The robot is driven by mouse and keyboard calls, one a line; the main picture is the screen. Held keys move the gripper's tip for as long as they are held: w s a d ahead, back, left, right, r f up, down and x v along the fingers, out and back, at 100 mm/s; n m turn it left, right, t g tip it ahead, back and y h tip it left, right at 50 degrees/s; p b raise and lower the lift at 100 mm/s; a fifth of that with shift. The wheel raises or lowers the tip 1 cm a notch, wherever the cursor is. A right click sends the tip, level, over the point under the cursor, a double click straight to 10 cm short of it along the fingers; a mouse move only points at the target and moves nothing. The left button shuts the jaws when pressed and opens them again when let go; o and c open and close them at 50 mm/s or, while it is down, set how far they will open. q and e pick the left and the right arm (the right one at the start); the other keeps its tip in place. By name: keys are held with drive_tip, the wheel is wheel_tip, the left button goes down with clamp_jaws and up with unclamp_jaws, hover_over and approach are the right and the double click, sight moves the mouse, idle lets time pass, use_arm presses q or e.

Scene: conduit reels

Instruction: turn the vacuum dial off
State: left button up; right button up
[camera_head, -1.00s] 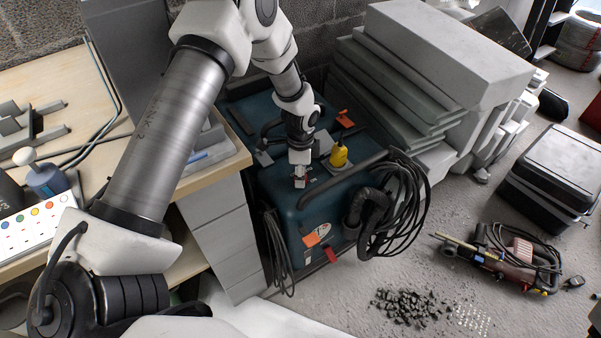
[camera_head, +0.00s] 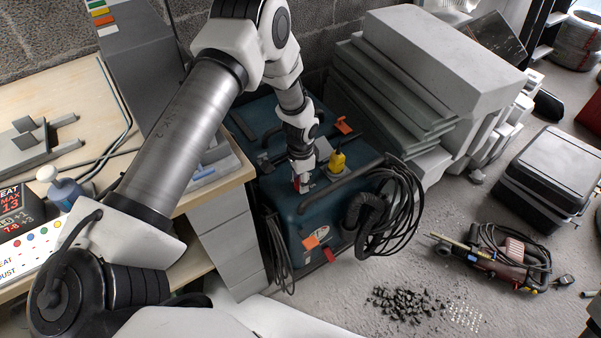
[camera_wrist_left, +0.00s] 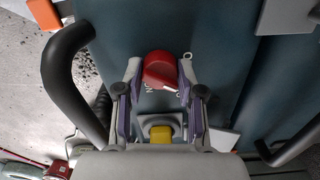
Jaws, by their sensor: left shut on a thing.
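The vacuum is a dark teal box (camera_head: 285,212) standing on the floor beside the workbench. Its red dial (camera_wrist_left: 160,70) sits on the teal top, with small white marks close around it in the left wrist view. My left gripper (camera_wrist_left: 160,74) is shut on the red dial, one finger on each side. In the head view the left gripper (camera_head: 301,183) reaches down onto the vacuum top and mostly hides the dial. The white marks are partly covered, so I cannot read the setting. My right gripper is not in view.
A yellow part (camera_head: 337,162) and a black handle bar (camera_head: 340,180) are close to the gripper. Black hose and cable coils (camera_head: 395,215) hang at the vacuum's right. The workbench (camera_head: 215,190) is left; stacked grey slabs (camera_head: 440,70) are behind right. Rubble (camera_head: 405,303) lies in front.

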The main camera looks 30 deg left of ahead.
use_arm(q)
drive_tip(key=n+p, duration=0.2)
drive_tip(key=n, duration=0.1)
drive_tip(key=shift+r+n+p, duration=0.15)
drive_tip(key=shift+n+p, duration=0.95)
drive_tip(key=shift+n, duration=0.4)
drive_tip(key=shift+f, duration=0.2)
drive_tip(key=o, duration=1.1)
drive_tip(key=shift+o, duration=0.2)
wheel_tip(320, 180, up, 12)
